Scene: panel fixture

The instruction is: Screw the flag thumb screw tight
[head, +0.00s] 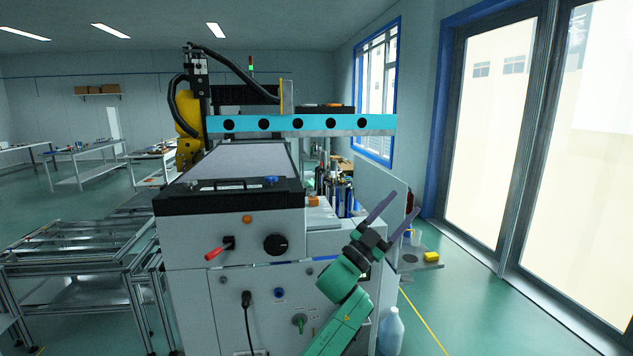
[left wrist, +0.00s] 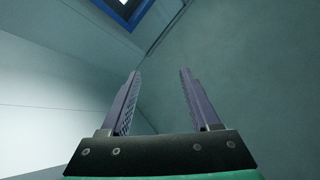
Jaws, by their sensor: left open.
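My left gripper (head: 404,202) is open and empty, raised to the right of the machine's front panel (head: 190,295). Its fingers point up and to the right, away from the panel. In the left wrist view the two parallel fingers (left wrist: 157,72) stand apart with only wall and ceiling beyond them. A small green fitting (head: 299,321) sits low on the panel, left of my left forearm; it may be the flag thumb screw, but it is too small to be sure. The gripper is well apart from it, above and to its right. My right gripper is not in view.
The panel also carries a red lever (head: 216,253), a black knob (head: 276,244), an orange button (head: 247,219), a blue fitting (head: 279,292) and a black cable (head: 247,318). A teal beam (head: 300,124) crosses above. A plastic jug (head: 391,332) stands on the floor to the right.

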